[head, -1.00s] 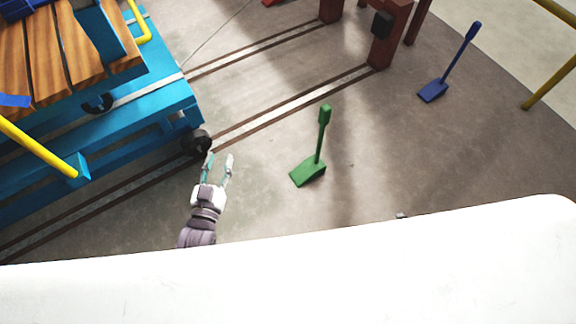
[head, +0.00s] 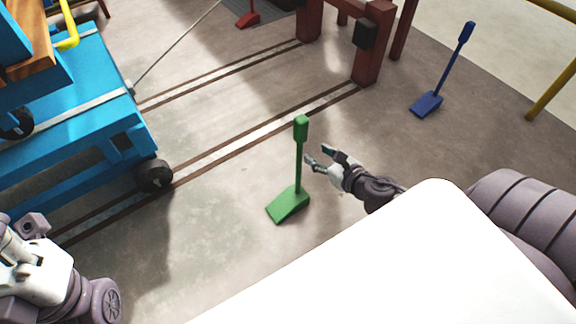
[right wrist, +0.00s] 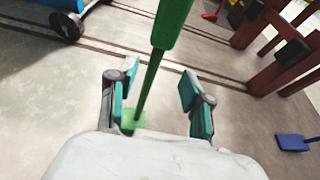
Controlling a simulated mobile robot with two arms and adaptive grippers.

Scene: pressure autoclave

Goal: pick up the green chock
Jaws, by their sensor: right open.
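The green chock (head: 289,203) stands on the floor, a wedge with an upright handle topped by a thick grip. My right gripper (head: 322,156) is open, just right of the handle in the head view. In the right wrist view, the chock's handle (right wrist: 150,82) rises between the two open fingers of my right gripper (right wrist: 160,100), with no finger seen touching it. The wedge is partly hidden behind my gripper body there. Part of my left arm shows at the lower left of the head view, but its fingertips cannot be made out.
A blue cart (head: 70,110) with black wheels stands at the left near floor rails. A blue chock (head: 427,104) stands at the upper right, and a red one (head: 248,20) at the top. A red-brown frame (head: 369,60) stands behind. Floor around the green chock is clear.

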